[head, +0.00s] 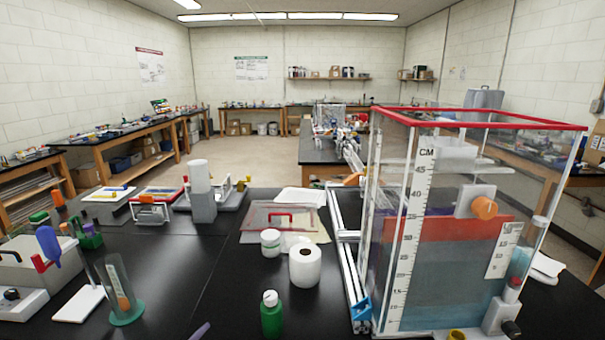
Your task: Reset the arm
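Neither of my grippers nor my arms can be made out in the head view. An aluminium extrusion frame (346,236) lies on the black bench just left of a large clear tank. A blue bracket (361,309) sits at its near end. Part of the frame is hidden behind the tank.
The tall red-rimmed tank (430,255) fills the right side. A cylinder on a green base (127,316) stands left. The black bench top (190,270) is clear at centre-left.

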